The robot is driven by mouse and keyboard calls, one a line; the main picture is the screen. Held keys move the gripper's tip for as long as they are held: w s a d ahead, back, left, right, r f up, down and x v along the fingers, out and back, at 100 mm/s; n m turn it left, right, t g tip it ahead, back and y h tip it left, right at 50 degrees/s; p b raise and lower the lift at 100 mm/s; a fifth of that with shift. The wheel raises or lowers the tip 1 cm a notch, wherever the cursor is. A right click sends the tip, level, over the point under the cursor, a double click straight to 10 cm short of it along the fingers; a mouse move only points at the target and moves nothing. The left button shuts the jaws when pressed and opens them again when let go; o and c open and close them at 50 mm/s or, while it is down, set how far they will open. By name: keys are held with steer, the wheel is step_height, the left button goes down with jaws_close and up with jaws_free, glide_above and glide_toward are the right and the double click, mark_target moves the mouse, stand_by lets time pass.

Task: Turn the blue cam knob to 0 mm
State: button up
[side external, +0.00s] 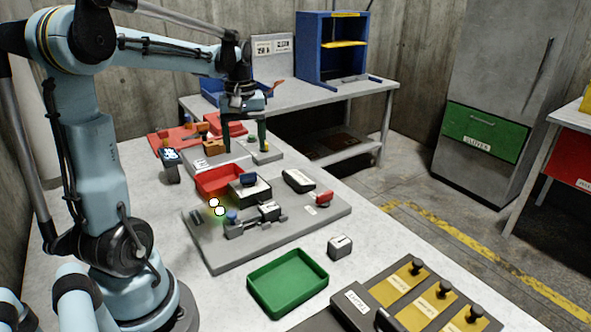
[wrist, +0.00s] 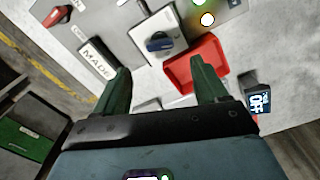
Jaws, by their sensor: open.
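A dark blue knob (side external: 248,180) sits on a white-topped block (side external: 262,190) on the grey plate. In the wrist view the blue knob (wrist: 159,42) shows on its white face, beyond the fingertips. A smaller blue knob (side external: 232,216) stands near the front left of the plate; I cannot tell for sure which is the cam knob. The scale marks are too small to read. My gripper (side external: 244,138) is open and empty, above and behind the plate, apart from both knobs. Its green fingers (wrist: 160,75) point toward the white-topped block in the wrist view.
A red tray (side external: 207,187) lies beside the block. A red handle (side external: 324,198) stands at the plate's right. Two lit lamps (side external: 217,206) are at its left. A green tray (side external: 262,302) and a small grey block (side external: 340,247) lie in front. A small display (side external: 170,157) stands behind left.

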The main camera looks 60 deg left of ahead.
mark_target(248, 179)
steer(key=shift+f, duration=3.95)
steer(key=c, duration=1.1)
